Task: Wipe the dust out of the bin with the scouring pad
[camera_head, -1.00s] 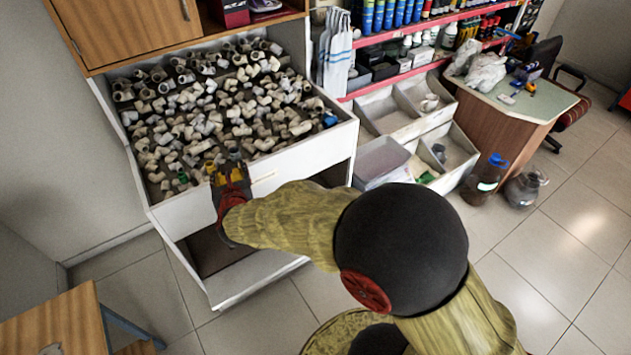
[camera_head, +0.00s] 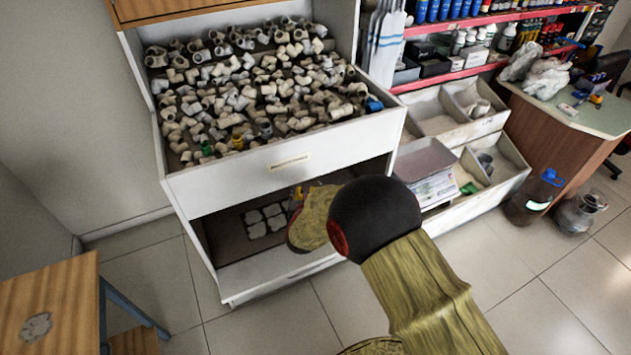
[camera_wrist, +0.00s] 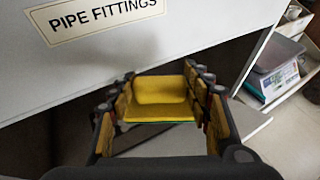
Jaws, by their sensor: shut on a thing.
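In the wrist view my gripper (camera_wrist: 162,92) is shut on the scouring pad (camera_wrist: 160,106), yellow with a thin green layer on its lower side. In the head view the open lower bin (camera_head: 245,277) is below the white panel of the fittings display. Several pale dust patches (camera_head: 265,220) lie on its dark floor, left of my gripper (camera_head: 298,196). My gripper reaches in at the bin's opening; my arm hides most of it and the bin's right part. I cannot tell whether the pad touches the floor.
The white front panel (camera_head: 230,180) with its PIPE FITTINGS label hangs above the opening. A tray full of fittings (camera_head: 260,95) sits above it. Open bins with a scale (camera_head: 430,165) stand at right. A wooden table (camera_head: 60,290) is at lower left. Floor between is clear.

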